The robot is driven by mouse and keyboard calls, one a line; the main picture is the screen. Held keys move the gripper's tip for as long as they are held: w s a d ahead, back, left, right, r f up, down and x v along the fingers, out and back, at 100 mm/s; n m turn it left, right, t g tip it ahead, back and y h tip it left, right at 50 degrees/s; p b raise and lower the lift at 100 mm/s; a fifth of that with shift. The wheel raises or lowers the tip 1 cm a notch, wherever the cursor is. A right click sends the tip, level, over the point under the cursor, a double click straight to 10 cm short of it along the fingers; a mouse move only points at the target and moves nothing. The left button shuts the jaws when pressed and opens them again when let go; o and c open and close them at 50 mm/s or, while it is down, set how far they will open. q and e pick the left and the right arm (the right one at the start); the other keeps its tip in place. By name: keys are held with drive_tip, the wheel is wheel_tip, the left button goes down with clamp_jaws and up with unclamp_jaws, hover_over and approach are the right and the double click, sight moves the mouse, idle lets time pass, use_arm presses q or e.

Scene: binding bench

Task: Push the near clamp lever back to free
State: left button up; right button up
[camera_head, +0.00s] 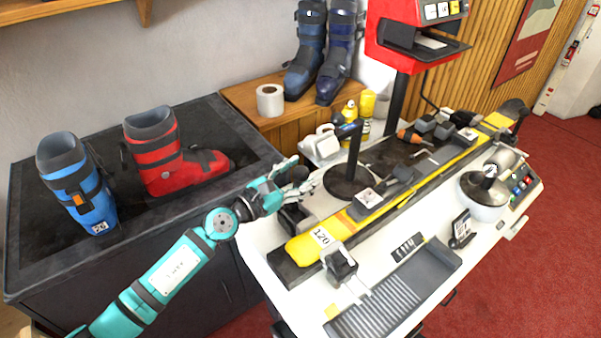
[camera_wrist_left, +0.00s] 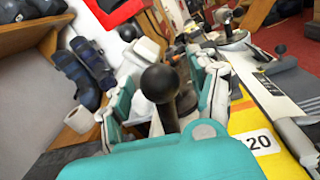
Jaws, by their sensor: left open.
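The near clamp (camera_head: 342,262) grips the yellow ski (camera_head: 303,246) near its end marked 120, which also shows in the left wrist view (camera_wrist_left: 283,160). Its lever ends in a black ball knob (camera_head: 298,174), seen large in the left wrist view (camera_wrist_left: 160,83). My left gripper (camera_head: 301,178) is open at the lever, and its teal and white fingers show on both sides of the knob in the left wrist view. I cannot tell whether a finger touches the knob. The lever's lower part is partly hidden by the gripper. My right gripper is not in view.
A black round-based stand (camera_head: 349,184) rises close right of the gripper. Blue (camera_head: 77,185) and red (camera_head: 170,160) boots stand on the dark counter at left. A tape roll (camera_head: 270,100) sits behind. A ridged grey tray (camera_head: 395,293) lies on the bench front.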

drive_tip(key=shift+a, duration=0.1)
use_arm(q)
drive_tip(key=c, duration=0.7)
clamp_jaws()
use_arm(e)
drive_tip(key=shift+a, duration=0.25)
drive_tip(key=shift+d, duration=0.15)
